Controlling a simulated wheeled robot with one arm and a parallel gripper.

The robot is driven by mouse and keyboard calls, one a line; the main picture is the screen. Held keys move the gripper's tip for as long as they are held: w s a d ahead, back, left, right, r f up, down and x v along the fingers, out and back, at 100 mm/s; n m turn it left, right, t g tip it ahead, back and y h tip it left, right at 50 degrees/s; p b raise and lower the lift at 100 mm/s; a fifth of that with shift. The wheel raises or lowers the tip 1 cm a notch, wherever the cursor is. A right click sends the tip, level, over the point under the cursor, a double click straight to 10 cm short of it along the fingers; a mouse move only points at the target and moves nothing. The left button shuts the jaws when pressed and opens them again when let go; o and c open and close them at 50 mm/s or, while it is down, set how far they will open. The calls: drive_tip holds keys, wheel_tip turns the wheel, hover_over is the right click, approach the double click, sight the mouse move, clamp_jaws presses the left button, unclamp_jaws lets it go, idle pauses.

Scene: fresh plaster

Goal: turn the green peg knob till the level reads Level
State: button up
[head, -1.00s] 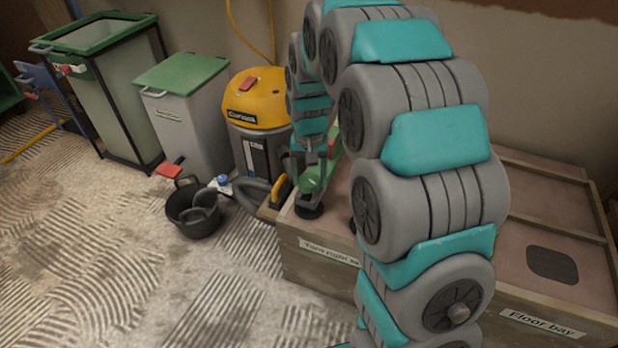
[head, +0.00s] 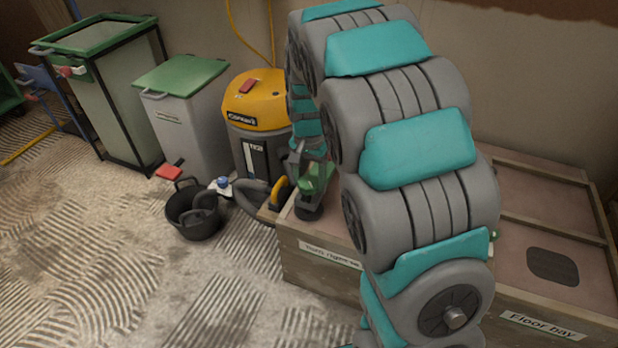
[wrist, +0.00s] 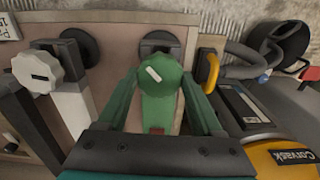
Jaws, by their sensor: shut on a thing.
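The green peg knob (wrist: 158,76) is in the middle of the wrist view, with a pale mark on its top. My gripper (wrist: 160,85) has a finger on each side of it and is shut on it. In the head view my gripper (head: 312,178) is at the left end of the wooden bay, partly hidden by my arm. A black round foot stands below the knob. A white knob (wrist: 36,70) on its own post is to the left in the wrist view. I cannot make out a level reading in either view.
The wooden floor bay (head: 540,320) has a "Floor bay" label. A yellow-topped vacuum (head: 257,105), its hose and a black bucket (head: 195,210) stand close to the left. Green-lidded bins (head: 180,105) are behind them. The floor at the front left is clear.

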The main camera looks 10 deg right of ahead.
drive_tip(key=o, duration=1.4)
drive_tip(key=shift+c, duration=0.2)
wheel_tip(320, 180, up, 8)
drive_tip(key=shift+f, duration=0.1)
drive_tip(key=s+r+n+g+p, duration=0.1)
drive_tip(key=s+n, duration=0.6)
drive_tip(key=s, duration=2.7)
drive_tip(key=shift+d+r+n+g, duration=0.4)
